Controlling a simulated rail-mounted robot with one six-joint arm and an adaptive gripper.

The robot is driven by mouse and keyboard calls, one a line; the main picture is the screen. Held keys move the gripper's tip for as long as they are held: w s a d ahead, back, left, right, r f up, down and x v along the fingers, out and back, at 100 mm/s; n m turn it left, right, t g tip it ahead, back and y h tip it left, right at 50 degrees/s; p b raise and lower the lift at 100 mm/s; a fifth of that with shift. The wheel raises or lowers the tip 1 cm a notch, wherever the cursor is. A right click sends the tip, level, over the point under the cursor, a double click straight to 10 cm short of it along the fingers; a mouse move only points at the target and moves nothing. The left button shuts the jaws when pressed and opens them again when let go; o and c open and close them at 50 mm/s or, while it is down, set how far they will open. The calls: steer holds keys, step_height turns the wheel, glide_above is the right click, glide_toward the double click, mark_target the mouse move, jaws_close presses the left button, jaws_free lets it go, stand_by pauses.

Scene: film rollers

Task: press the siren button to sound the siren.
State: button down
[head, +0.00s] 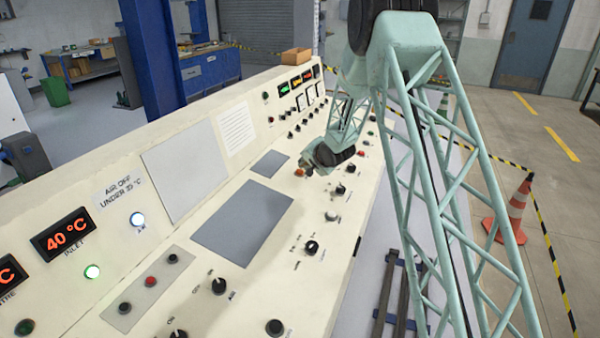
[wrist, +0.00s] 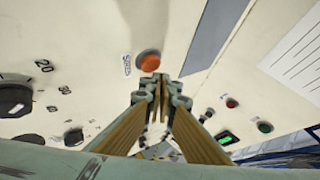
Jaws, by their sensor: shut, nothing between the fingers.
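The siren button is an orange round button (wrist: 149,61) on the cream panel, beside a small label (wrist: 126,65) that seems to read SIREN. In the head view the orange button (head: 299,172) shows just left of the arm's end. My gripper (wrist: 160,80) is shut and empty. Its fingertips lie just below the button in the wrist view. I cannot tell whether they touch it. In the head view the fingers are mostly hidden by the dark wrist near the panel.
The cream control panel (head: 200,292) carries several knobs, lamps and grey plates. A black dial knob (wrist: 14,98) is at the left of the wrist view. A striped traffic cone (head: 515,212) stands on the floor at right, beyond my arm.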

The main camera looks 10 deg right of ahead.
steer(key=shift+w+a+f, duration=0.1)
steer(key=shift+a+f, duration=0.1)
steer(key=shift+f, duration=0.7)
stand_by(1.9)
steer(key=shift+r, duration=0.2)
steer(key=shift+d+r+p, duration=0.2)
steer(key=shift+r+p, duration=0.45)
steer(key=shift+r, duration=0.1)
stand_by(0.4)
steer(key=shift+s+d+r+p, duration=0.15)
steer(key=shift+r+p, duration=0.55)
steer(key=shift+r, duration=0.1)
steer(key=shift+s+d+r+p, duration=0.1)
steer(key=shift+d+r+p, duration=0.05)
steer(key=shift+r+p, duration=0.6)
steer(key=shift+s+d+r+p, duration=0.15)
steer(key=shift+r+p, duration=0.45)
steer(key=shift+r, duration=0.25)
